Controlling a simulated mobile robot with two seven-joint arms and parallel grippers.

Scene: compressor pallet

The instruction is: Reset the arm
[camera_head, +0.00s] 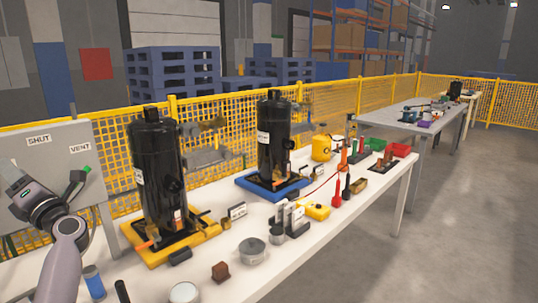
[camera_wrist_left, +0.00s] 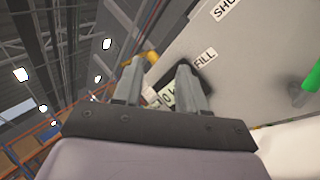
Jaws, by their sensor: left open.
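My left arm rises from the bottom left in the head view. My left gripper (camera_head: 14,178) is in front of the grey panel (camera_head: 70,150), close to the left picture edge. In the left wrist view my left gripper (camera_wrist_left: 158,78) is open, its two fingers apart. Between and behind the fingers show a small dark-framed display (camera_wrist_left: 168,97) and part of the panel (camera_wrist_left: 265,55). I see no object held, and cannot tell whether the fingers touch the panel. My right gripper is not in view.
Two black compressors (camera_head: 157,170) (camera_head: 275,135) stand on yellow and blue bases on the white table (camera_head: 325,232). Cans and tools lie around them. A yellow fence (camera_head: 340,97) runs behind; floor at right is clear.

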